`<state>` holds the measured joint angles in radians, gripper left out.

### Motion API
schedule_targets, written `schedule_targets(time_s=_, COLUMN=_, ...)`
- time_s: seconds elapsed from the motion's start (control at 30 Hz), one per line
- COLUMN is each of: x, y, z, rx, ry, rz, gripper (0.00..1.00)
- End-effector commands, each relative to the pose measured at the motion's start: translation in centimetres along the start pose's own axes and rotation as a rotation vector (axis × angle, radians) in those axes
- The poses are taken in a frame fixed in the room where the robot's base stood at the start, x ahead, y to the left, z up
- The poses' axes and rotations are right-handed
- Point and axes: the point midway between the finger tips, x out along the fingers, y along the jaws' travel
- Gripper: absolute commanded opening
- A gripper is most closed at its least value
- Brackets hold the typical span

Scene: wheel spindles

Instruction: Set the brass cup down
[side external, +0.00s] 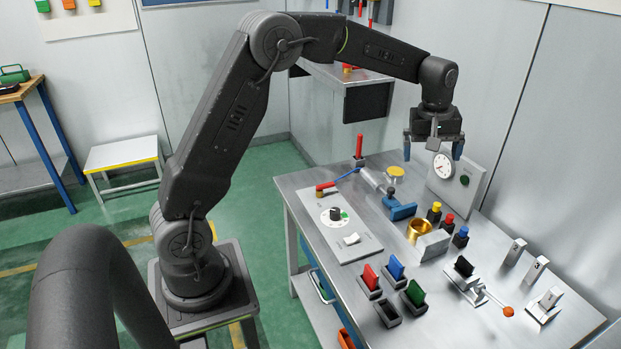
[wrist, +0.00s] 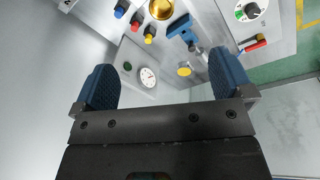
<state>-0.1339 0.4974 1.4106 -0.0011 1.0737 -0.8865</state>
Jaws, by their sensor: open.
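The brass cup (side external: 418,229) stands on the steel table, beside a small grey block and near the yellow, red and blue topped pegs. In the wrist view the cup (wrist: 161,9) shows at the top edge, partly cut off. My gripper (side external: 434,150) is open and empty, high above the back of the table, apart from the cup. In the wrist view its two blue fingers are spread wide (wrist: 165,85) with nothing between them.
A gauge panel (side external: 459,180) stands at the back. A blue-handled fixture (side external: 402,211) is left of the cup. A dial panel (side external: 338,230), coloured blocks in holders (side external: 395,268), an orange-knobbed lever (side external: 507,311) and metal posts (side external: 514,252) occupy the table.

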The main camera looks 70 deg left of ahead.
Motion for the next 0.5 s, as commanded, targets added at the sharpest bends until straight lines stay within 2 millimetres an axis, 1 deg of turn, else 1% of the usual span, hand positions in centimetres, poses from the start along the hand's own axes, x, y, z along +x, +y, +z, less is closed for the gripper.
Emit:
schedule_targets(time_s=0.03, x=-2.4, y=-0.9, z=1.4, rx=0.061, ry=0.017, rz=0.022, gripper=0.99)
schedule_targets(time_s=0.1, x=-4.8, y=-2.4, z=3.3, rx=0.153, ry=0.036, rz=0.044, gripper=0.99)
schedule_targets(time_s=0.17, x=-6.7, y=-3.9, z=5.0, rx=0.229, ry=0.054, rz=0.063, gripper=0.99)
schedule_targets(time_s=0.2, x=-7.8, y=-4.9, z=6.1, rx=0.281, ry=0.066, rz=0.074, gripper=0.99)
schedule_targets(time_s=0.27, x=-9.2, y=-6.5, z=7.9, rx=0.359, ry=0.086, rz=0.091, gripper=0.99)
schedule_targets(time_s=0.33, x=-10.6, y=-8.6, z=9.9, rx=0.448, ry=0.111, rz=0.11, gripper=0.99)
schedule_targets(time_s=0.4, x=-11.5, y=-10.7, z=12.0, rx=0.539, ry=0.136, rz=0.127, gripper=0.99)
schedule_targets(time_s=0.47, x=-12.1, y=-12.6, z=13.7, rx=0.616, ry=0.161, rz=0.141, gripper=0.99)
schedule_targets(time_s=0.5, x=-12.2, y=-13.9, z=14.9, rx=0.665, ry=0.177, rz=0.149, gripper=0.99)
